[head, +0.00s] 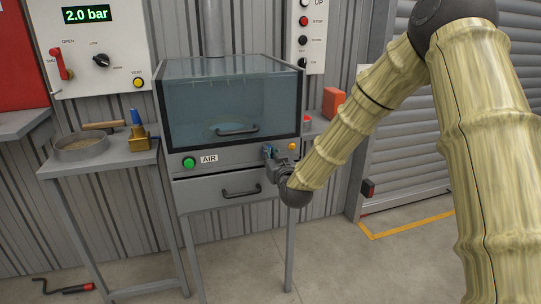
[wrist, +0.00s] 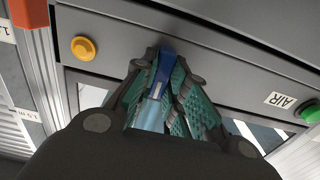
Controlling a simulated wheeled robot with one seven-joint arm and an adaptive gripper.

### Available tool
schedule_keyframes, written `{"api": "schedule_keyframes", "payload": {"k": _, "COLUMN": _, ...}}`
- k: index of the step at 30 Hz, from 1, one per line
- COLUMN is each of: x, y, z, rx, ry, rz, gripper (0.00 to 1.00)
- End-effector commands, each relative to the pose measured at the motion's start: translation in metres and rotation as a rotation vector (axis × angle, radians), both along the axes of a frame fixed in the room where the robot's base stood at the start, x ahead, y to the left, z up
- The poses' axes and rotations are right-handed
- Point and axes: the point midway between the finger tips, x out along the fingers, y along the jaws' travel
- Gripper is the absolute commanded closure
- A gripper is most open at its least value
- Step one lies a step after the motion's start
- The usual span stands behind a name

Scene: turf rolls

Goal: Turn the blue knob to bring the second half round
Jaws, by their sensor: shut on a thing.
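The blue knob (wrist: 160,72) is on the grey front panel of the cabinet, and in the wrist view it sits between my fingers. My gripper (wrist: 163,88) is shut on it, with a teal pad on each side. In the head view my gripper (head: 272,155) is at the right end of the panel and largely covers the knob. Through the cabinet's tinted glass (head: 230,100) a pale round shape shows faintly at the bottom; I cannot tell which half it is.
A green button (head: 189,163) and an AIR label are left on the panel, an orange button (head: 292,147) on its right. A drawer (head: 218,190) is below. A red-orange block (head: 333,101) stands at right.

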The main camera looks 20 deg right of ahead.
Motion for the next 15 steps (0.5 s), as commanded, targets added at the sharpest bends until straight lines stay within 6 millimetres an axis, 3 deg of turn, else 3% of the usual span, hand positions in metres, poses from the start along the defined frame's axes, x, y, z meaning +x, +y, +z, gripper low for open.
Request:
{"api": "schedule_keyframes", "payload": {"k": 8, "x": -0.0001, "y": -0.0009, "z": 0.0, "rx": 0.033, "ry": 0.0, "rz": -0.001, "gripper": 1.0}}
{"api": "schedule_keyframes", "payload": {"k": 15, "x": -0.0001, "y": -0.002, "z": -0.0004, "rx": 0.164, "ry": 0.0, "rz": -0.001, "gripper": 1.0}}
